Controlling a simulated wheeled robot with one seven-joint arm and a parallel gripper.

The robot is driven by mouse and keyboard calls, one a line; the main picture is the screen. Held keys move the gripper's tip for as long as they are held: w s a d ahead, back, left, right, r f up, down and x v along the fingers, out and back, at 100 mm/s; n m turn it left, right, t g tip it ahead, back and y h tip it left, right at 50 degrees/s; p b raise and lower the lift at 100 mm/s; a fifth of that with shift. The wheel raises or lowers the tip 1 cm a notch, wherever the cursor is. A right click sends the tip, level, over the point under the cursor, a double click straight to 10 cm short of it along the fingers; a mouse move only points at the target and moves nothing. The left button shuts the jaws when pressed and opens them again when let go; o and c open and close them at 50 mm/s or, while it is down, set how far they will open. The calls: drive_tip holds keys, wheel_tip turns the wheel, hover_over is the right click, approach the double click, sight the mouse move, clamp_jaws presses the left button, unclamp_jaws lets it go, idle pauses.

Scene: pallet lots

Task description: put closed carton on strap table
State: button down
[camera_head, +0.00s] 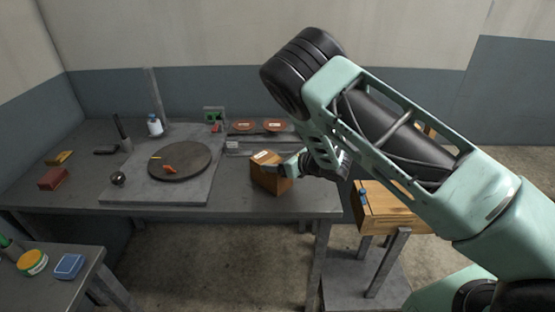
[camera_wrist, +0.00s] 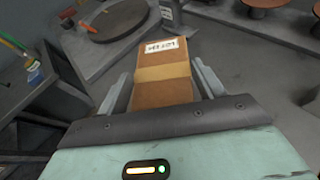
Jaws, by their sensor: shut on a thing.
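A closed brown carton (camera_head: 270,178) with a white label on top is at the front right part of the long grey table (camera_head: 240,205). My gripper (camera_head: 281,170) is shut on it. In the wrist view, the carton (camera_wrist: 163,88), with a tan tape band and its label at the far end, sits between the two fingers of my gripper (camera_wrist: 162,86). I cannot tell whether the carton's underside touches the table. No surface is marked as the strap table, so I cannot tell which one it is.
A dark round turntable (camera_head: 180,162) with small orange items stands left of the carton. Reddish discs (camera_head: 243,125) are behind it. A wooden crate (camera_head: 388,207) sits on a stand at right. A lower left table holds a blue tray (camera_head: 69,266) and a yellow-green roll (camera_head: 32,263).

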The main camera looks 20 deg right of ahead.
drive_tip(key=shift+f, duration=0.15)
drive_tip(key=shift+c, duration=1.1)
unclamp_jaws()
